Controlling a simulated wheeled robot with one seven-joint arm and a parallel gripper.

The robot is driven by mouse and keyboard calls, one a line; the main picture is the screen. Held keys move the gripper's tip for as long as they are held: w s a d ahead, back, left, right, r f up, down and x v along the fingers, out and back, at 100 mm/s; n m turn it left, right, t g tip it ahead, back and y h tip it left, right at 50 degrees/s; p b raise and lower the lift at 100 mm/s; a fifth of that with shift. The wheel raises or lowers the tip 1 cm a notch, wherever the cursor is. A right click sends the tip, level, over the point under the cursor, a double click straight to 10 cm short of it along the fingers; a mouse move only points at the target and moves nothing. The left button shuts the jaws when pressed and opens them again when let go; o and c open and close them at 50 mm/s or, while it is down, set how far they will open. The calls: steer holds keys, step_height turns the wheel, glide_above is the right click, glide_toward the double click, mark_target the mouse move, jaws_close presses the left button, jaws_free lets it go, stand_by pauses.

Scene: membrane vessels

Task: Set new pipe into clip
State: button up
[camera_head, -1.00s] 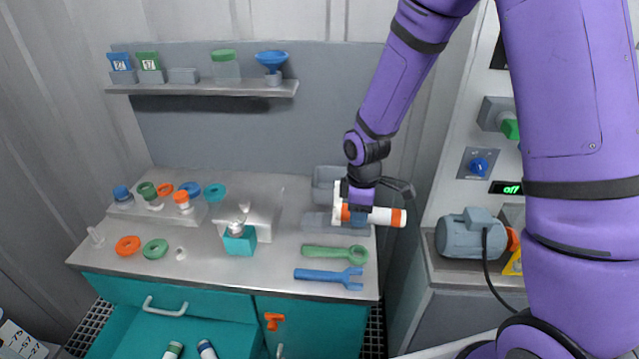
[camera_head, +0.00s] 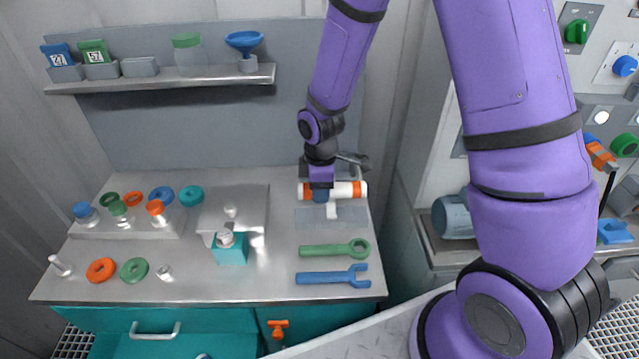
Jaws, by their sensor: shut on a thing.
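A white pipe with orange ends (camera_head: 346,190) is held level at the back right of the bench. My gripper (camera_head: 320,193) is shut on it near its left part. A small white piece (camera_head: 334,212) shows just below the pipe; I cannot tell whether it is the clip or part of the pipe. A pale bluish, flat rectangular piece (camera_head: 312,217) lies on the bench under them. I cannot tell whether the pipe touches anything below. No clip can be made out for certain.
A green wrench (camera_head: 325,251) and a blue wrench (camera_head: 335,279) lie in front of the pipe. A teal block (camera_head: 230,250) stands left of them. Loose rings, including an orange one (camera_head: 101,270), lie at left. A shelf (camera_head: 170,82) hangs behind.

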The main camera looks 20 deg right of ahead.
steer(key=shift+f, duration=2.35)
steer(key=shift+s+f, duration=0.35)
steer(key=shift+f, duration=0.1)
steer(key=shift+w+f, duration=0.25)
steer(key=shift+f, duration=0.05)
steer(key=shift+d, duration=0.1)
steer(key=shift+d+f, duration=0.1)
steer(key=o, duration=1)
steer(key=shift+o, duration=0.2)
